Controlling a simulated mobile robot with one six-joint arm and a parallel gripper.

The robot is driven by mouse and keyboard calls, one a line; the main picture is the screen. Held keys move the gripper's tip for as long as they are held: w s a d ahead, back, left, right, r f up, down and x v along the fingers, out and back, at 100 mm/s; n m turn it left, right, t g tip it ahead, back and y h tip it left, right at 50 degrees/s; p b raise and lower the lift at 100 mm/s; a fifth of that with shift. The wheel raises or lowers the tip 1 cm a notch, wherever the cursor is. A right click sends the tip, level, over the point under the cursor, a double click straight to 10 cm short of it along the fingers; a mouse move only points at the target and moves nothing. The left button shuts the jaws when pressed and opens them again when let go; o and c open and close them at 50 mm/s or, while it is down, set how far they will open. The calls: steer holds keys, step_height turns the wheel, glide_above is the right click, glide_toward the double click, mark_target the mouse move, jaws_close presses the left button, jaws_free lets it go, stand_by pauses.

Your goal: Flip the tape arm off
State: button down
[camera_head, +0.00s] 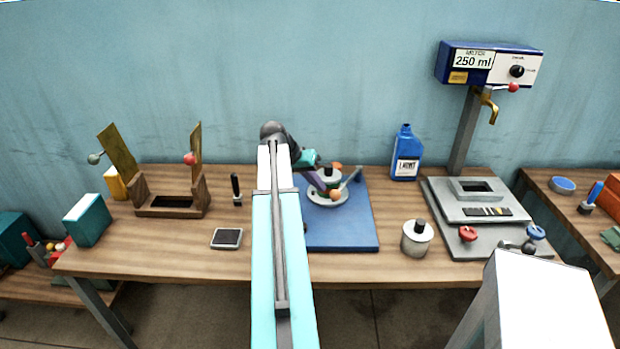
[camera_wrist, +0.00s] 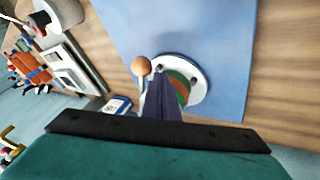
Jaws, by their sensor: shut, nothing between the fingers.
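A round pale grey device (camera_head: 322,202) stands on a blue board (camera_head: 345,232); it also shows in the wrist view (camera_wrist: 200,94) with a green and red roll on it. A lever with an orange ball knob (camera_head: 335,194), the likely tape arm, is at the device; the knob also shows in the wrist view (camera_wrist: 141,66), on a pale stem. A grey bar (camera_head: 350,178) slants up to the right of the device. My gripper (camera_head: 326,188) is shut and empty. Its dark purple fingers (camera_wrist: 160,82) are right beside the knob and hide part of the device; I cannot tell whether they touch.
A blue bottle (camera_head: 405,155) stands behind right. A metal pot (camera_head: 417,238) stands right of the board, before a filling stand (camera_head: 475,215). A wooden frame (camera_head: 172,205) with two raised flaps is at left. The board's front is clear.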

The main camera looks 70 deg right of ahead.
steer(key=shift+s+f, duration=0.15)
steer(key=shift+s, duration=0.6)
